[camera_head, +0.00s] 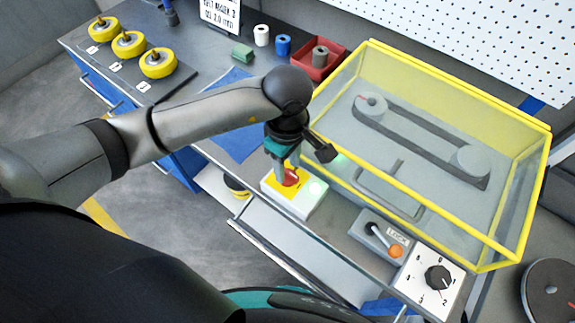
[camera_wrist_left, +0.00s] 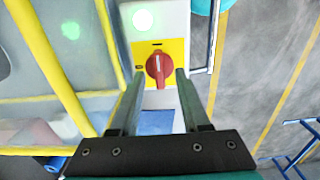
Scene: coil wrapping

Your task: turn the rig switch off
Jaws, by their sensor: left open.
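The rig switch is a red rotary knob (camera_wrist_left: 158,70) on a yellow plate (camera_wrist_left: 177,48), set on a white box (camera_head: 308,204). In the left wrist view the knob's grip lies roughly upright in the picture, in line with the dark mark above it. My left gripper (camera_wrist_left: 161,75) is open, with one finger on each side of the knob. I cannot tell whether they touch it. In the head view the gripper (camera_head: 288,180) partly hides the knob. My right gripper is out of view.
A yellow-framed clear guard (camera_head: 530,195) over a belt and two pulleys stands right of the box. A lock lever with an orange knob (camera_head: 395,251) and a dial panel (camera_head: 430,280) sit at the bench front. A red bin (camera_head: 330,66) and yellow wheels stand behind.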

